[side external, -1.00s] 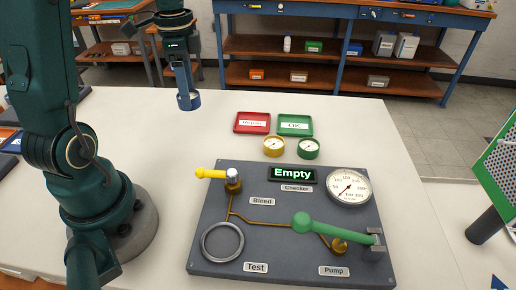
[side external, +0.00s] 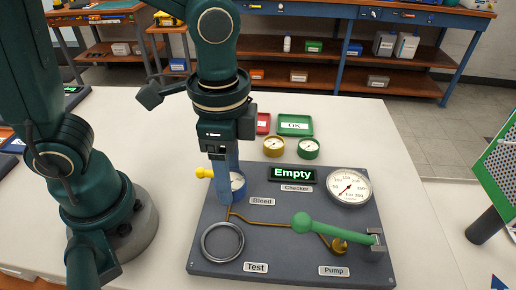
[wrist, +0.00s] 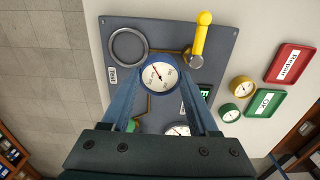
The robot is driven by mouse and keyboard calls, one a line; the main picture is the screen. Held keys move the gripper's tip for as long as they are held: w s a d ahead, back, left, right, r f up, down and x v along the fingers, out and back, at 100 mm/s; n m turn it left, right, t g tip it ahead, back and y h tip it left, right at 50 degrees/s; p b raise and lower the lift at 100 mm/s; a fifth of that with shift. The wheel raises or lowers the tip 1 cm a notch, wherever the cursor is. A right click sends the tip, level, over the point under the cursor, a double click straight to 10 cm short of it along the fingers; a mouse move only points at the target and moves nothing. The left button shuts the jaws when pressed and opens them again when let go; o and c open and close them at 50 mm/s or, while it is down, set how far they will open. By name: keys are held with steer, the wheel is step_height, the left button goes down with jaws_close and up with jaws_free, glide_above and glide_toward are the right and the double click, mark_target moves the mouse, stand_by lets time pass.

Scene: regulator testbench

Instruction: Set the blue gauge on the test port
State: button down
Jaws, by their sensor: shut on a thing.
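My gripper (side external: 228,190) is shut on the blue gauge (side external: 238,184), a round white-faced dial in a blue ring, and holds it over the left back part of the testbench board, in front of the bleed valve. In the wrist view the blue gauge (wrist: 159,75) sits between my two blue fingers. The test port (side external: 222,242) is a grey ring at the board's front left, by the "Test" label. It is empty and lies nearer the camera than the gauge. In the wrist view the test port (wrist: 128,46) shows up and left of the gauge, apart from it.
The yellow bleed lever (side external: 204,173) stands close to my gripper. A green pump handle (side external: 335,231) and the large checker gauge (side external: 348,187) are on the board's right. A yellow gauge (side external: 273,146), a green gauge (side external: 308,148), the red tray (side external: 263,123) and green OK tray (side external: 296,124) stand behind.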

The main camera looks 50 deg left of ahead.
steer(key=shift+m, duration=0.3)
steer(key=s+d, duration=0.2)
steer(key=s, duration=0.1)
steer(key=s+d, duration=0.1)
steer(key=shift+s+d+f, duration=0.15)
steer(key=shift+s+f, duration=0.15)
steer(key=shift+f, duration=2.4)
steer(key=shift+f, duration=0.5)
steer(key=shift+c, duration=0.4)
jaws_free()
steer(key=shift+o, duration=0.4)
step_height(320, 180, up, 8)
